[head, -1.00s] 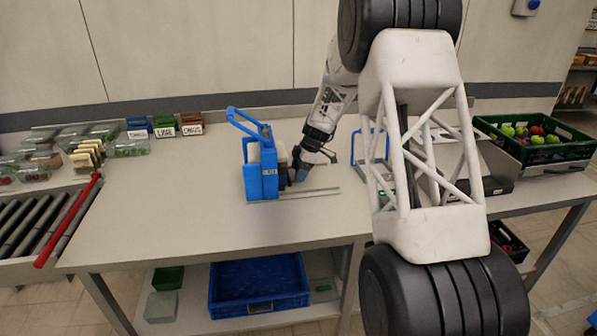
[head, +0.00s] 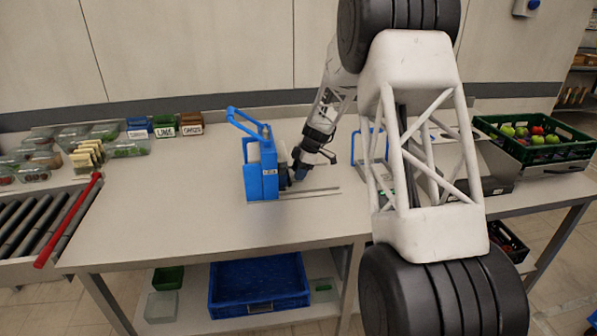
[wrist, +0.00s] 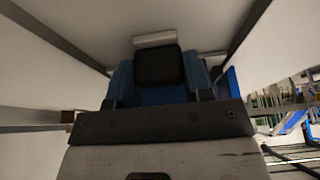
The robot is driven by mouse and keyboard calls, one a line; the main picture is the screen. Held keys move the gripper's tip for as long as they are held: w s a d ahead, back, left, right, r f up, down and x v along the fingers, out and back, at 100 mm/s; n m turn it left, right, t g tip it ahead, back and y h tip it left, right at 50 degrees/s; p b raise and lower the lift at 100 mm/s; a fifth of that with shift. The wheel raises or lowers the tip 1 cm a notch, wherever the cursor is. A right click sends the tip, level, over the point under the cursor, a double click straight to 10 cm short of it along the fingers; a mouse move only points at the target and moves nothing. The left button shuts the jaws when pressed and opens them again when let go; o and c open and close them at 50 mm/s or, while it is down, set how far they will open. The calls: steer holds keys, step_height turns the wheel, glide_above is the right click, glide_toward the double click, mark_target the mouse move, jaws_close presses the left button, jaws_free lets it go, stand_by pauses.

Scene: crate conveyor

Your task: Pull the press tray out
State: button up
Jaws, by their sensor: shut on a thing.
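The blue press (head: 262,178) stands upright on the table, its blue lever (head: 243,120) raised at the top left. Two thin metal rails (head: 318,191) lie on the table to the right of its base. My gripper (head: 291,178) is low at the right side of the press, where the press tray (head: 284,176) shows only as a small dark edge. The gripper is shut on the tray's front; the fingers partly hide the grip. In the wrist view a pale bar (wrist: 154,40) and a black block lie ahead of my gripper (wrist: 158,70).
A green crate of fruit (head: 540,152) is at the far right. Clear tubs, small labelled boxes (head: 165,127) and a roller conveyor (head: 40,225) are at the left. The table front is clear.

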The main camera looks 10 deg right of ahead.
steer(key=d, duration=1.7)
steer(key=shift+d, duration=0.2)
steer(key=o, duration=1.1)
steer(key=shift+d, duration=0.1)
steer(key=shift+o, duration=0.9)
steer(key=v, duration=0.7)
steer(key=shift+r, duration=0.35)
steer(key=shift+d, duration=0.1)
